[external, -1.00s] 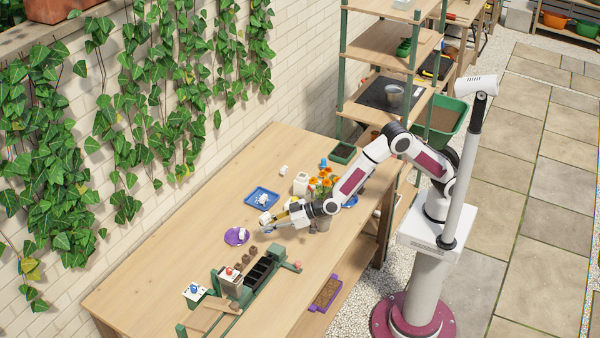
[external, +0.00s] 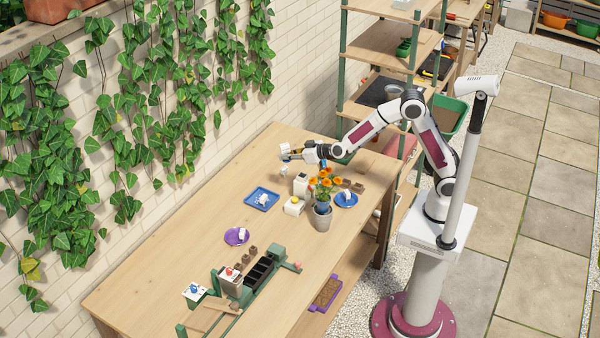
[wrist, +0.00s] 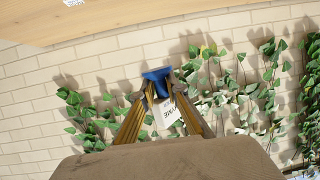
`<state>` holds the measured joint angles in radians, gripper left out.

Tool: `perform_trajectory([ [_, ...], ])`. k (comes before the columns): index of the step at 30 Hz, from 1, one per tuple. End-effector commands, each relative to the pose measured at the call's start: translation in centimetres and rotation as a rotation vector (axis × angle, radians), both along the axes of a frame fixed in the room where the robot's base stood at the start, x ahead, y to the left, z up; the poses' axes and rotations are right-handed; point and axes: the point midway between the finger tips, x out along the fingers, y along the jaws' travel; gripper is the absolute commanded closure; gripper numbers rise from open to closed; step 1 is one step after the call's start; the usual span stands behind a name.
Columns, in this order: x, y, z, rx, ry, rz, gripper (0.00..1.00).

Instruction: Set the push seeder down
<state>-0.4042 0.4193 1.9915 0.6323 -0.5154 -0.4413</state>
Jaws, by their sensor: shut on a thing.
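My gripper (external: 287,152) is at the far end of the wooden table, near the ivy wall, pointing level toward the wall. In the wrist view my gripper (wrist: 158,90) has its fingers closed on a small blue thing (wrist: 157,76), taken to be the push seeder. A white tag with dark lettering (wrist: 168,113) shows between the fingers. In the external view the held thing is small, and its outline is hard to tell from the fingertips. It appears held above the table; the gap beneath is not clear.
A small white item (external: 283,170) stands just below my gripper. The table's far left area is bare.

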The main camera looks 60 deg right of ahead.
Motion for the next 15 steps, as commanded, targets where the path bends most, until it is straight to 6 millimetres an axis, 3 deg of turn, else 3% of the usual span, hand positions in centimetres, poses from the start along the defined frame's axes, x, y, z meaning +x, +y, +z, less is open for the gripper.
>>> perform_trajectory([
  [1,0.0,-1.9,0.2,0.000,0.000,-0.023,1.00],
  [6,-0.5,-7.1,0.4,-0.001,0.001,-0.072,1.00],
  [15,-2.5,-13.9,-0.8,-0.001,0.002,-0.106,1.00],
])
